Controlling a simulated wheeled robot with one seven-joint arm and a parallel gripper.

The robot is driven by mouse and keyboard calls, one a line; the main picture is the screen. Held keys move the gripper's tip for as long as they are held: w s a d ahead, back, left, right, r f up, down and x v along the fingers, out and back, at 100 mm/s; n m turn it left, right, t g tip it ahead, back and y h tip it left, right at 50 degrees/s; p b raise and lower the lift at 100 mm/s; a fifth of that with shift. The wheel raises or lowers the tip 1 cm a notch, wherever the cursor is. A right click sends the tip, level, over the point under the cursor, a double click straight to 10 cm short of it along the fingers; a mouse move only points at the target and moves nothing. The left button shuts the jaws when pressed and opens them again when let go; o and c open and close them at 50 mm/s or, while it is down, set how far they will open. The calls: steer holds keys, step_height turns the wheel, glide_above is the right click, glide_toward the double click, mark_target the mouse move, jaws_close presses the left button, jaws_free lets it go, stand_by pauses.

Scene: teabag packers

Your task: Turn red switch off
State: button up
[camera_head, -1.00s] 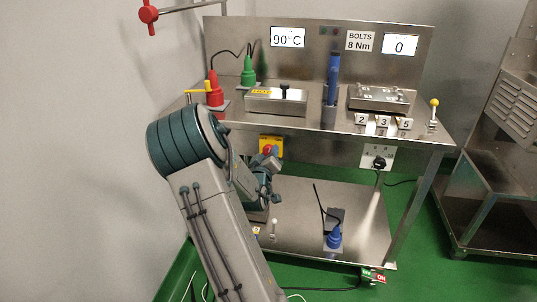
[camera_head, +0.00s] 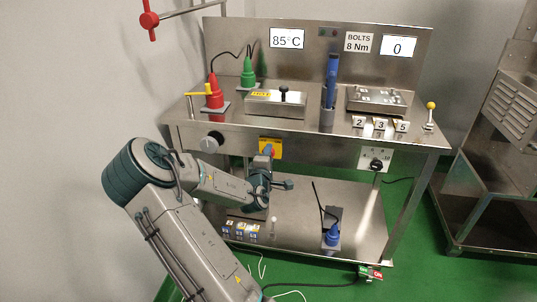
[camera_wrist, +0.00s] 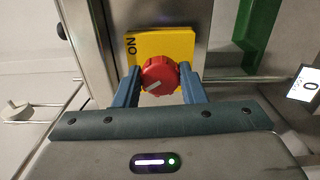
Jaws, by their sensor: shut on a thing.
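The red switch is a round knob (camera_wrist: 158,75) with a white pointer line, on a yellow plate (camera_wrist: 182,45) marked ON. In the wrist view my gripper (camera_wrist: 159,88) has one finger on each side of the knob and is shut on it. The pointer line slants toward the lower left of that view, away from the ON label. In the head view the yellow plate (camera_head: 276,142) sits below the front edge of the workbench (camera_head: 300,128). My gripper (camera_head: 267,153) covers most of the knob there.
A dial (camera_head: 212,141) sits left of the plate and a wall-type panel (camera_head: 387,159) right of it. The lower shelf (camera_head: 295,190) holds a blue device (camera_head: 333,235), a small lever (camera_head: 273,228) and several blue-and-yellow labelled items (camera_head: 240,228). A second metal bench stands at right.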

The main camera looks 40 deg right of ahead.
steer(key=shift+n+p, duration=0.3)
steer(key=shift+n, duration=0.8)
steer(key=o, duration=1)
steer(key=shift+s+a, duration=0.1)
steer(key=p+v, duration=0.1)
steer(key=v, duration=1.2)
steer(key=shift+s+a+p, duration=0.15)
steer(key=shift+s+p, duration=0.1)
steer(key=shift+p, duration=0.15)
